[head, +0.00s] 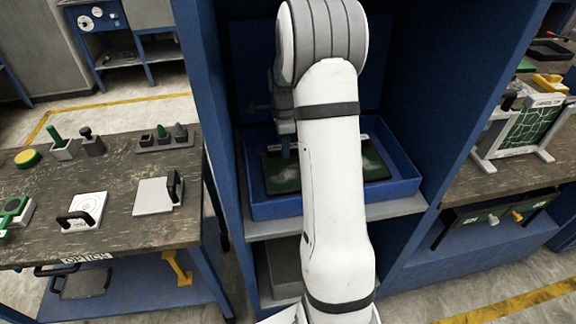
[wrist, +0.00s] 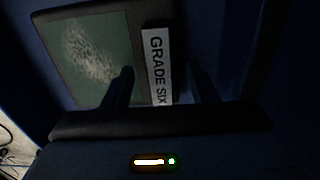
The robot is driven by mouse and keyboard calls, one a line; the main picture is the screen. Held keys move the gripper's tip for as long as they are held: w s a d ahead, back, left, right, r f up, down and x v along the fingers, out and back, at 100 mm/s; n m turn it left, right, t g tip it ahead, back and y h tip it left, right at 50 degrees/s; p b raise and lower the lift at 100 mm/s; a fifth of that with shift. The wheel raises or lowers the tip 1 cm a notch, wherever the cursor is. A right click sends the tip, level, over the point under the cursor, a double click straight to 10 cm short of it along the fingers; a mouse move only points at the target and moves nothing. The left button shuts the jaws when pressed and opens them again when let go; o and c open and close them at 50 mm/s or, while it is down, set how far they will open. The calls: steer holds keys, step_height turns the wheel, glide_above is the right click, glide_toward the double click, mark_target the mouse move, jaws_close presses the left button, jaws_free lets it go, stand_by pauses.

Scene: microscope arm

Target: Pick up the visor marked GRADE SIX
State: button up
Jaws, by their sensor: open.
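The visor marked GRADE SIX (wrist: 95,55) is a dark-framed plate with a scuffed greenish pane. Its white label reads GRADE SIX along a dark raised strip in the wrist view. In the head view the visor (head: 283,176) lies in a blue tray inside the blue cabinet, its middle hidden behind my arm. My gripper (wrist: 160,75) is open, one finger on each side of the labelled strip in the picture. I cannot tell whether the fingers touch it. In the head view my gripper is mostly hidden by my arm.
The blue tray (head: 275,209) has raised walls, and the cabinet's side walls (head: 217,110) stand close on both sides. A workbench (head: 115,225) with small tools is at left. Another bench (head: 490,192) with a framed green panel (head: 525,125) is at right.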

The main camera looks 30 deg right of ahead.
steer(key=shift+f, duration=0.45)
steer(key=shift+c, duration=0.2)
jaws_close()
